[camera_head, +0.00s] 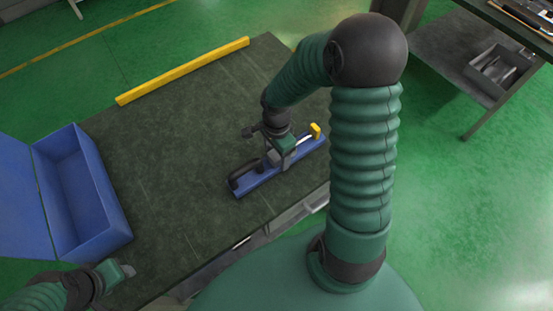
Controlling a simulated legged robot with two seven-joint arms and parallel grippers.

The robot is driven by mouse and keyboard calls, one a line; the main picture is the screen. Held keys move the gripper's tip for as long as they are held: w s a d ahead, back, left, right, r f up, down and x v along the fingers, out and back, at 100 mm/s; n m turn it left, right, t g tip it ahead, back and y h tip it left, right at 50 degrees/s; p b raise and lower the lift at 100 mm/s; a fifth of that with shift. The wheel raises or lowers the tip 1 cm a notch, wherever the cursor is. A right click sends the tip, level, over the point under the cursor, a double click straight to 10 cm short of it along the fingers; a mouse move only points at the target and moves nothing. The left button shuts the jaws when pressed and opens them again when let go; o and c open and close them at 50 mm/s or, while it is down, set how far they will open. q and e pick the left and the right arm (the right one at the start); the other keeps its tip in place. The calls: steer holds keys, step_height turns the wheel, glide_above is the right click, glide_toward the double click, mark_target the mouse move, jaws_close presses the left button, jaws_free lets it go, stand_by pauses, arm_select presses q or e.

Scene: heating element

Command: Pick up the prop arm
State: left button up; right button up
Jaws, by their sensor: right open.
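A long blue piece (258,182) lies on the dark table near its front edge, with a black curved handle-like part (240,179) at its left end and a yellow tip (315,130) at its right end. I take it as the prop arm but cannot be sure. My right gripper (275,160) points down over its middle, open. The gripper hides the middle of the piece, and I cannot tell whether the fingers touch it. My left gripper (127,270) is low at the left, by the table's front edge, apart from the blue piece; its fingers are too small to read.
An open blue box (108,208) stands at the table's left, its lid folded out leftward. A yellow bar (185,71) lies along the far edge of the dark table (165,140). The table's middle is clear. Another bench with a grey tray (500,68) stands at upper right.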

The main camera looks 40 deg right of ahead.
steer(key=shift+c, duration=0.2)
steer(key=shift+a+r, duration=0.1)
steer(key=shift+c, duration=1.1)
steer(key=shift+a+r, duration=0.2)
steer(key=shift+a, duration=0.5)
steer(key=c, duration=0.7)
steer(key=shift+c, duration=1.4)
steer(key=shift+d, duration=0.15)
jaws_close()
steer(key=shift+d+f, duration=0.1)
steer(key=shift+d, duration=0.15)
arm_select(q)
steer(key=shift+s+a, duration=0.1)
steer(key=shift+a, duration=0.3)
